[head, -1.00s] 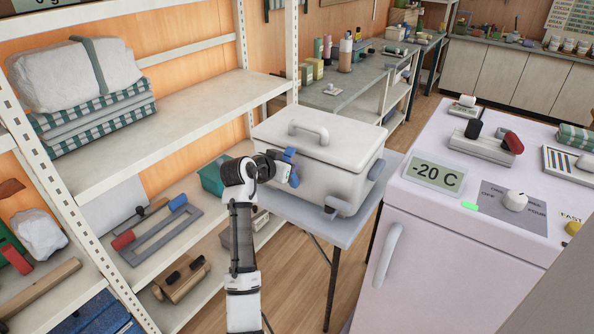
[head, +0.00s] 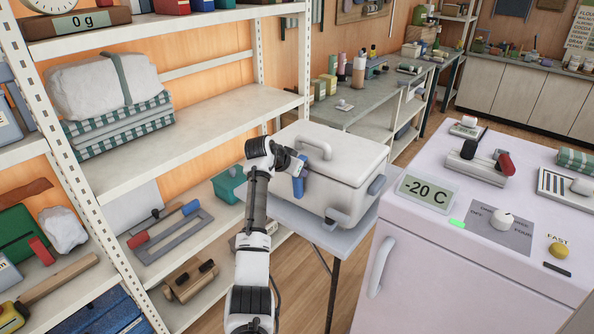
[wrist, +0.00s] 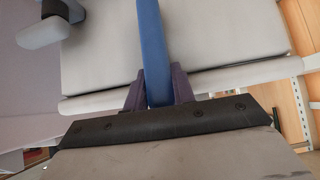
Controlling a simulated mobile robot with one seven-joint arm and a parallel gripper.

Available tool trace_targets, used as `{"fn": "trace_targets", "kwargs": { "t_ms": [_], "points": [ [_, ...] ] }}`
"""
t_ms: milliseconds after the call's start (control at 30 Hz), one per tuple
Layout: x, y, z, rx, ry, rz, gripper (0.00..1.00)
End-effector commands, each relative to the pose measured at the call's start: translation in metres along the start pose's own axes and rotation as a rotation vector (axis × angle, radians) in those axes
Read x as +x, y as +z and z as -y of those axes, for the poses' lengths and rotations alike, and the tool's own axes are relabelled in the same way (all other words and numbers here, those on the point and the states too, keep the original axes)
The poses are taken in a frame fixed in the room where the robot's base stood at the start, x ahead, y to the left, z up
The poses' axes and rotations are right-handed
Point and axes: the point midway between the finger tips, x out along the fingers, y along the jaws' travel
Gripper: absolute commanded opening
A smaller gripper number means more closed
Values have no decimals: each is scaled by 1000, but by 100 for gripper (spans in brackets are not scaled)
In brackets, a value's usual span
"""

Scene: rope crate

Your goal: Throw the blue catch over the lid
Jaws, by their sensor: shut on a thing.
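A pale grey box (head: 345,195) with a shut-looking lid (head: 340,150) stands on a small grey table. The blue catch (head: 299,187) is at the box's left side, near the lid's edge. My gripper (head: 302,163) is beside it. In the wrist view, the blue catch (wrist: 153,45) is a long strip running up from between the dark fingers of my gripper (wrist: 158,90), which are shut on it. The strip crosses a pale panel of the box. The fingers partly hide its lower end. I cannot tell whether it hooks the lid.
A grey-blue catch (head: 377,185) is on the box's right side, and a pale catch (head: 337,217) is low at its front corner. A white freezer (head: 430,250) stands close on the right. A shelf rack (head: 190,110) stands on the left.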

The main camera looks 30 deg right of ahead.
Motion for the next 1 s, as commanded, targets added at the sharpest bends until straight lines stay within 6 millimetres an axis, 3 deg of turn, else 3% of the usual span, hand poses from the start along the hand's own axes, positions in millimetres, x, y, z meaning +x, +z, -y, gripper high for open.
{"fn": "trace_targets", "kwargs": {
  "t_ms": [367,400,567,867,1000],
  "points": [
    [0,-2,1,0,-4,-2,0],
    [0,-2,1,0,-4,-2,28],
    [0,-1,1,0,-3,-1,47],
    [-1,-1,1,0,-2,-1,47],
    [-13,0,1,0,-3,-3,47]
  ]
}}
